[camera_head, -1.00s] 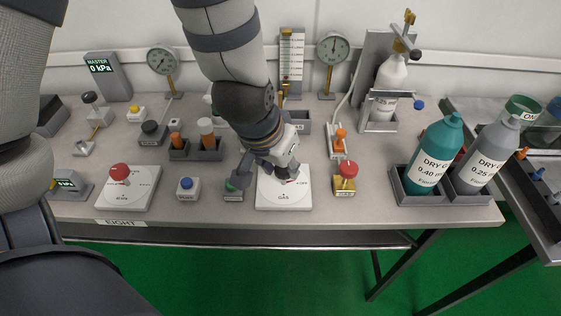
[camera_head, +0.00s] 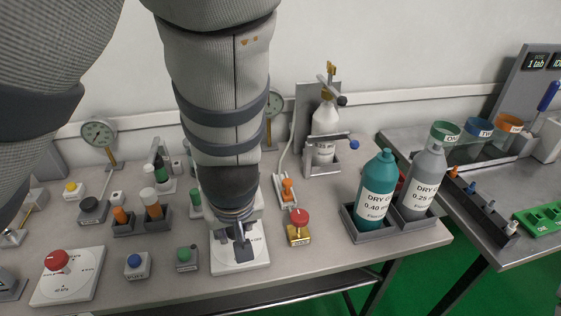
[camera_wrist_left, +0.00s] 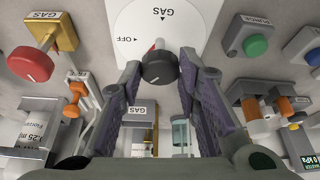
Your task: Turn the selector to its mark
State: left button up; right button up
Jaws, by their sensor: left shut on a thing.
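The selector is a dark round knob (camera_wrist_left: 159,68) with a red pointer on a white plate (camera_wrist_left: 195,22) lettered GAS and OFF. In the wrist view the red part shows just behind the knob, on the OFF side; its exact heading is hard to read. In the head view the plate (camera_head: 256,262) lies at the table's front edge, and my arm hides the knob. My left gripper (camera_head: 241,243) reaches down onto it. In the wrist view the fingers of my left gripper (camera_wrist_left: 158,80) stand on both sides of the knob, shut on it. My right gripper is not in view.
A red-knobbed brass valve (camera_head: 299,228) stands close right of the plate, and a green button box (camera_head: 187,258) close left. A blue button (camera_head: 136,264) and a red-knobbed dial (camera_head: 68,275) are farther left. Teal (camera_head: 377,190) and grey (camera_head: 421,183) bottles stand right.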

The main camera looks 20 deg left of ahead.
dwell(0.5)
pick_arm(q)
jog(key=o, duration=1.2)
jog(key=shift+c, duration=0.2)
